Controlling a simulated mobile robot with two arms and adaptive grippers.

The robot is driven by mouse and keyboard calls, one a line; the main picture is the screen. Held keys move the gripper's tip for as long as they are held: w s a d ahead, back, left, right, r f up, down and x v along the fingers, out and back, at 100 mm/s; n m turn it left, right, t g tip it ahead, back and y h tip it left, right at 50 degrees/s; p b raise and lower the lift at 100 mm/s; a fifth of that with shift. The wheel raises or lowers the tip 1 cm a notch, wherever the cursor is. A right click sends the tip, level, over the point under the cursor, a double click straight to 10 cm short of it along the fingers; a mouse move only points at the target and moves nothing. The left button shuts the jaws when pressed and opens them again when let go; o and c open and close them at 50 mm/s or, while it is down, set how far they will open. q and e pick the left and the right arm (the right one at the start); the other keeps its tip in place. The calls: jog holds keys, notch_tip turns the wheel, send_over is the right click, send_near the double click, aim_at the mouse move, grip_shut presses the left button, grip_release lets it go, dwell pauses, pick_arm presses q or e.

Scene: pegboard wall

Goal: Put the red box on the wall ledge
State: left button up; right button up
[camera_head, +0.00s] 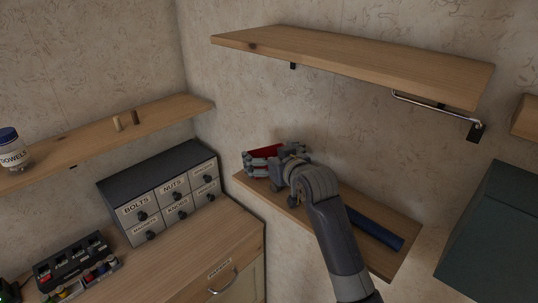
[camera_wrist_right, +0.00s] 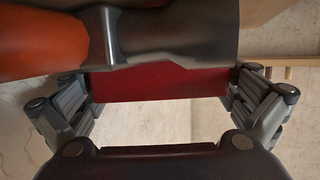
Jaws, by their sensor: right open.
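The red box (camera_head: 265,152) is at the left end of the lower wall ledge (camera_head: 375,252), mostly hidden behind my right gripper (camera_head: 262,163). In the right wrist view the red box (camera_wrist_right: 150,88) spans the space between the spread fingers of my right gripper (camera_wrist_right: 163,92). The fingers are open, one on each side of it; I cannot tell whether they touch it. My right arm reaches over the ledge and hides part of it. My left gripper is not in view.
A blue bar (camera_head: 376,228) lies on the ledge's right part. An orange and dark cylindrical thing (camera_wrist_right: 45,40) crosses the top of the wrist view, close to the camera. A wide upper shelf (camera_head: 350,58) overhangs. A labelled drawer cabinet (camera_head: 165,200) stands left on the workbench (camera_head: 180,260).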

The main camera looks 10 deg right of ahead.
jog(key=shift+r, duration=0.15)
jog(key=shift+s+d, duration=0.1)
jog(key=shift+s, duration=0.2)
jog(key=b+v, duration=0.4)
jog(key=v, duration=0.6)
jog(key=shift+s+r, duration=0.1)
jog(key=shift+s, duration=0.05)
jog(key=shift+s+d+r, duration=0.1)
jog(key=shift+s+r, duration=0.1)
jog(key=shift+s, duration=0.3)
